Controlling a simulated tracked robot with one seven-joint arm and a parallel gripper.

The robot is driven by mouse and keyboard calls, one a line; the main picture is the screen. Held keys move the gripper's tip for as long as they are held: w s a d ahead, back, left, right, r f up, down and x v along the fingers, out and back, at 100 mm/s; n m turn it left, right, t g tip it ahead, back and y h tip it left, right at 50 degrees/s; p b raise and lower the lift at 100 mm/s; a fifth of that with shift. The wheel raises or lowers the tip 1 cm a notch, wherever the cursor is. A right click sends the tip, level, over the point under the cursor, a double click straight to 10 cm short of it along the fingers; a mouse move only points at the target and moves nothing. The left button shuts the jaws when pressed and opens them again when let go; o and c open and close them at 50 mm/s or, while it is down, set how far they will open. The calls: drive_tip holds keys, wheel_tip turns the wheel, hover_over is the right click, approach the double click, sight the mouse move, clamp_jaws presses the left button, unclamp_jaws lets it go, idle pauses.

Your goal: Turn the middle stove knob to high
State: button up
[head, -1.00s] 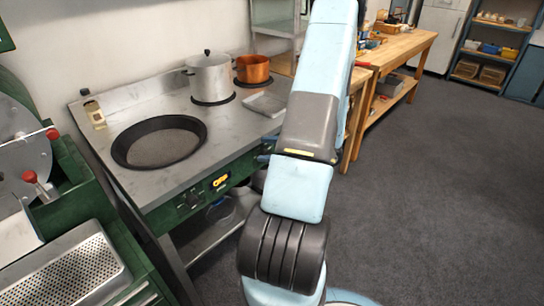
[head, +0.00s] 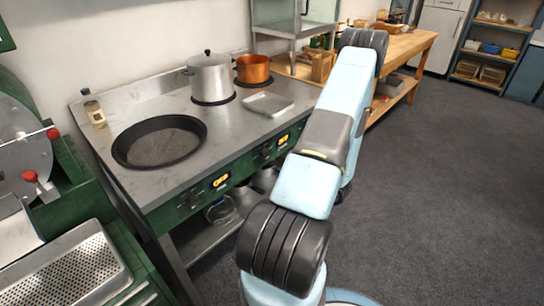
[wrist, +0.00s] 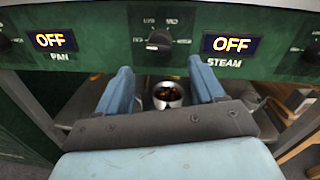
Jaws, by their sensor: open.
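The middle stove knob (wrist: 159,40) is dark and sits on the green front panel, with LOW and MID marks above it. In the head view, the middle knob (head: 265,152) is small and dark, left of my arm. My gripper (wrist: 160,72) is open and empty in the wrist view. Its blue fingers are spread below the middle knob in the picture, apart from it. The gripper itself is hidden in the head view. I cannot read the knob's exact pointer angle.
The stove top (head: 225,130) holds a black pan (head: 160,142), a steel pot (head: 209,78), a copper pot (head: 253,68) and a tray (head: 268,103). A bowl with dark contents (wrist: 167,96) shows beneath the panel. Grey floor (head: 430,190) is clear at right.

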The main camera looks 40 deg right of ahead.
sight(269, 156)
drive_tip(key=w, duration=0.3)
drive_tip(key=w+a, duration=0.1)
drive_tip(key=w, duration=0.4)
drive_tip(key=shift+w+a, duration=0.15)
drive_tip(key=shift+w, duration=0.25)
drive_tip(key=shift+c, duration=0.4)
